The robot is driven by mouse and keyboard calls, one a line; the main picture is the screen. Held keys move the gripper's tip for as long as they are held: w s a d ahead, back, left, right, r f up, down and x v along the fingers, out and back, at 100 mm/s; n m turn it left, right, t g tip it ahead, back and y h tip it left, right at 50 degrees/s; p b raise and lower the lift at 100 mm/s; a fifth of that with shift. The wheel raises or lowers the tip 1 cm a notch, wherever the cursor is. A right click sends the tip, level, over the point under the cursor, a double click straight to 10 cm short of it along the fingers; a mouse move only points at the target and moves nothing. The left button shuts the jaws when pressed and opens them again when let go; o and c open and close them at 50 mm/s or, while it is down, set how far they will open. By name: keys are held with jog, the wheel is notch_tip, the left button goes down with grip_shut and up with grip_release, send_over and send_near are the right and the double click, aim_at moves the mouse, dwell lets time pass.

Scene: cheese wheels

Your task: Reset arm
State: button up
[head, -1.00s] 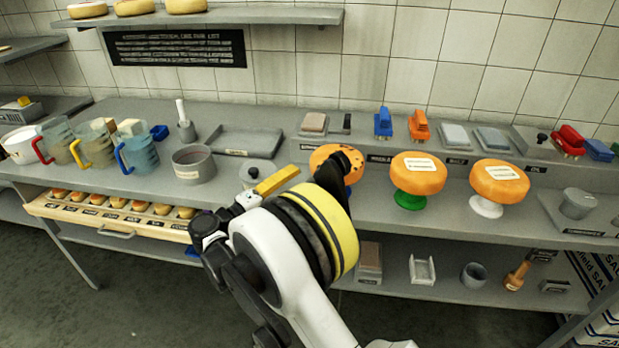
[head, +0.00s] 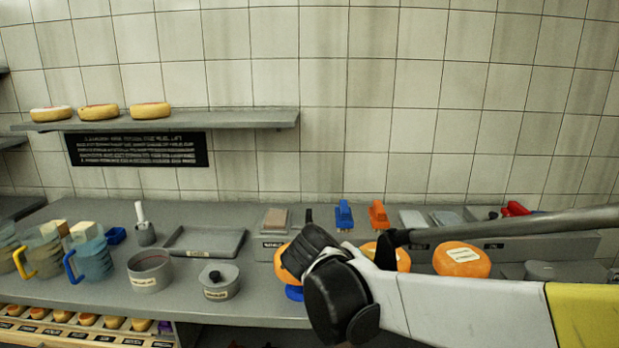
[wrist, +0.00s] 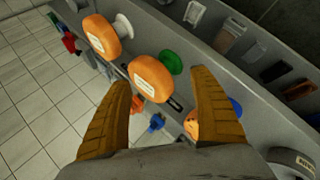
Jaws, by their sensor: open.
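My gripper shows in the wrist view (wrist: 160,105) with its two ribbed yellow-brown fingers spread apart and nothing between them. In the head view my arm reaches across the right side in front of the bench, and its dark end hides part of the cheeses; the fingers cannot be made out there. Behind the arm are an orange cheese wheel on a blue stand (head: 283,265), a middle orange wheel (head: 402,259), and a labelled orange wheel (head: 461,260) on the right. The wrist view shows two labelled wheels, one by a white stand and one by a green stand (wrist: 171,62).
Blue (head: 344,215) and orange (head: 378,214) brushes stand at the back. A shelf (head: 230,117) with three cheeses is on the wall.

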jog(key=s+d+f+m+y, duration=0.1)
jog(key=s+d+m+y, duration=0.2)
jog(key=s, duration=0.7)
jog(key=s+d+f+m+y, duration=0.2)
jog(key=s+d+m+y, duration=0.1)
jog(key=s, duration=0.8)
jog(key=shift+s+d, duration=0.2)
jog(key=shift+d, duration=0.15)
